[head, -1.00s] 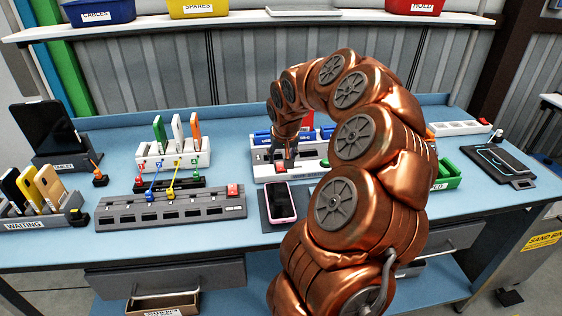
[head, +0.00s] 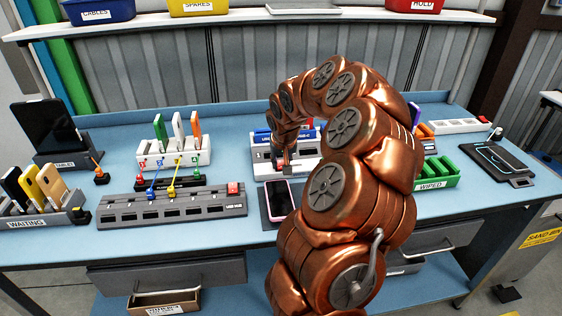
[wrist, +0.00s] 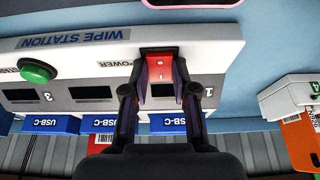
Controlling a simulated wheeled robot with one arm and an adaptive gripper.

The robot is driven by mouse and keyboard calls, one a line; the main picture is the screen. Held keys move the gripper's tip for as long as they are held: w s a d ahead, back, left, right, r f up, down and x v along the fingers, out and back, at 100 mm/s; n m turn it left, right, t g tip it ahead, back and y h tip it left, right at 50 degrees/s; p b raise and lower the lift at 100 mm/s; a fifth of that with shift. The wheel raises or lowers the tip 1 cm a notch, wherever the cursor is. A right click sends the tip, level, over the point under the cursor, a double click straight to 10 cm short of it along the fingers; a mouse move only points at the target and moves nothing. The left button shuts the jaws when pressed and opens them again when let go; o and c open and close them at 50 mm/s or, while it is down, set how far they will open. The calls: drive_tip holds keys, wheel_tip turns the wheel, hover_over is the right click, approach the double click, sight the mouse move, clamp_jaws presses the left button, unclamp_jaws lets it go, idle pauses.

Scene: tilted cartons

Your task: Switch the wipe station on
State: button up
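The wipe station (head: 262,170) is a white and grey box at the middle of the bench. In the wrist view it shows upside down, with its name label (wrist: 75,38), a green button (wrist: 38,70) and a red rocker switch (wrist: 160,70) beside the word POWER. The rocker carries 0 and I marks; I cannot tell which side is pressed. My gripper (wrist: 159,92) is open and empty over the station, its dark fingers apart on either side of the rocker's I end. I cannot tell whether they touch it. In the head view my gripper (head: 285,166) partly hides the station.
A pink-edged phone (head: 279,198) lies on a dark pad before the station. A grey hub (head: 170,208) and a white rack (head: 172,157) with several upright devices stand left. A green WIPED tray (head: 440,181) stands right, partly behind my arm.

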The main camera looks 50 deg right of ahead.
clamp_jaws()
drive_tip(key=shift+w+r, duration=0.1)
drive_tip(key=shift+r, duration=0.05)
drive_tip(key=shift+w+d+g+y+p, duration=0.15)
drive_tip(key=shift+g+y+p, duration=0.3)
drive_tip(key=shift+p, duration=0.45)
drive_tip(key=shift+d+g+y+p, duration=0.2)
drive_tip(key=shift+g+y+p, duration=0.3)
drive_tip(key=shift+g, duration=0.35)
drive_tip(key=shift+w+g+y, duration=0.15)
drive_tip(key=shift+g+y, duration=0.15)
drive_tip(key=shift+y, duration=0.05)
drive_tip(key=o, duration=0.6)
unclamp_jaws()
drive_tip(key=shift+r, duration=0.1)
